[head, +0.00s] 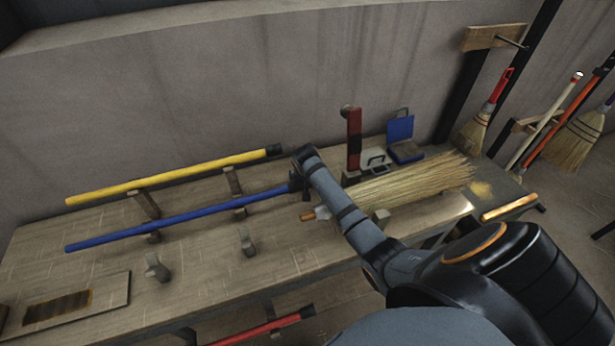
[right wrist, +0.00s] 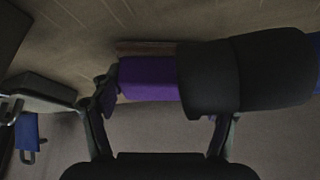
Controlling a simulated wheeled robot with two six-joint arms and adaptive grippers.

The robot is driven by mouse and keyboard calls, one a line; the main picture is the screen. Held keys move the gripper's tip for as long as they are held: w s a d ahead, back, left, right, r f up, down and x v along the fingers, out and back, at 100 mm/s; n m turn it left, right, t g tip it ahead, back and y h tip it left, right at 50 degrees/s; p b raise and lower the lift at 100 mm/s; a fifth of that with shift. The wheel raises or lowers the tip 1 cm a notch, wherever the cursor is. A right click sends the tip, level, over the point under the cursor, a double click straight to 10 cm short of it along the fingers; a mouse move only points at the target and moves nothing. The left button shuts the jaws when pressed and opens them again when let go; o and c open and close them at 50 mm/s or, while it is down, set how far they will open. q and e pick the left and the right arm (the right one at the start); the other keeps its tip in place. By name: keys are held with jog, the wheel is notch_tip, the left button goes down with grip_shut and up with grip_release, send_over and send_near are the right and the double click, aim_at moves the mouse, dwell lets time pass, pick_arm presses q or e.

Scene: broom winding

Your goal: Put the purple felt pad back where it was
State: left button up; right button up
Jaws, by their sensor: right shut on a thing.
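The purple felt pad (right wrist: 147,78) sits between the two fingers of my right gripper (right wrist: 162,105), which is shut on it. A black cylindrical end (right wrist: 245,72) with blue at the picture's right edge covers the pad's right part in the right wrist view; it looks like the capped end of the blue handle (head: 175,220). I cannot tell whether the pad touches it. In the head view my right gripper (head: 298,168) is at the right end of the blue handle, and the pad is hidden there. My left gripper is not in view.
A yellow handle (head: 165,178) lies behind the blue one on supports. A straw bundle (head: 415,182) lies right of my arm. A red upright tool (head: 354,135) and a blue dustpan (head: 402,138) stand behind. Empty supports (head: 157,268) are in front. Brooms (head: 577,140) hang at right.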

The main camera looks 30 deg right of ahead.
jog(key=shift+f, duration=0.1)
jog(key=o, duration=1.1)
jog(key=v, duration=1.2)
